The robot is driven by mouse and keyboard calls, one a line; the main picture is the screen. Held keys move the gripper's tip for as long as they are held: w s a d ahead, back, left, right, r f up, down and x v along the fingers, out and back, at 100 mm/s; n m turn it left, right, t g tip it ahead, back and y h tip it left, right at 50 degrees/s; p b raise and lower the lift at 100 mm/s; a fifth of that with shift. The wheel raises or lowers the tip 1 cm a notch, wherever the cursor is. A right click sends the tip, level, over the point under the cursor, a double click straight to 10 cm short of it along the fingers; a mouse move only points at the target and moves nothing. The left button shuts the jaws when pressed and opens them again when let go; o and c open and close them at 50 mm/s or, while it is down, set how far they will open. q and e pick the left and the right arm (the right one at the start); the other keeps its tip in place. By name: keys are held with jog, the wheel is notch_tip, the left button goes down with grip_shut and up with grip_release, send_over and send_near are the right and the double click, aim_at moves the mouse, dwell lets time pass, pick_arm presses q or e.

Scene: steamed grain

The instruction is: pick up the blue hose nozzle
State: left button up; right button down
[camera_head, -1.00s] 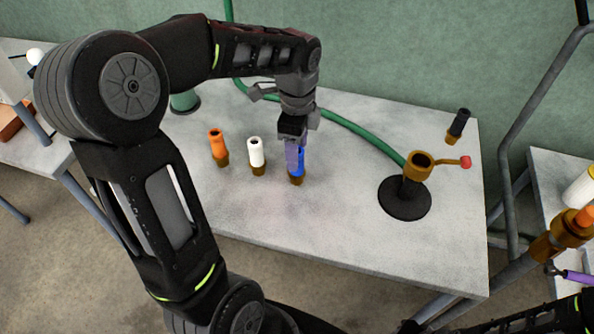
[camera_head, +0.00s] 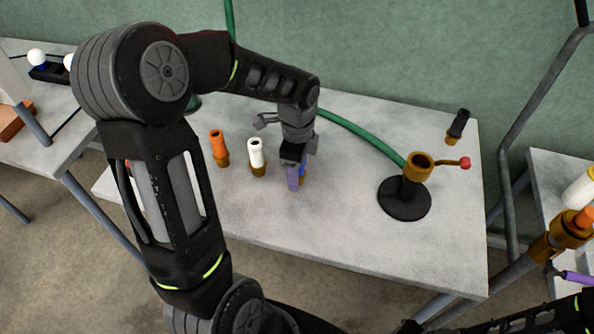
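The blue hose nozzle (camera_head: 303,169) stands on the grey table, mostly hidden behind my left gripper.
A white nozzle (camera_head: 256,153) and an orange nozzle (camera_head: 217,146) stand left of the gripper. A black nozzle (camera_head: 459,124) stands at the back right. A brass valve (camera_head: 419,167) with a red-knobbed lever stands on a black base (camera_head: 405,207). The table's front is clear.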

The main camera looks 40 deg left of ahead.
pick_arm(q)
jog(key=shift+c, duration=0.4)
grip_shut()
dwell(0.6)
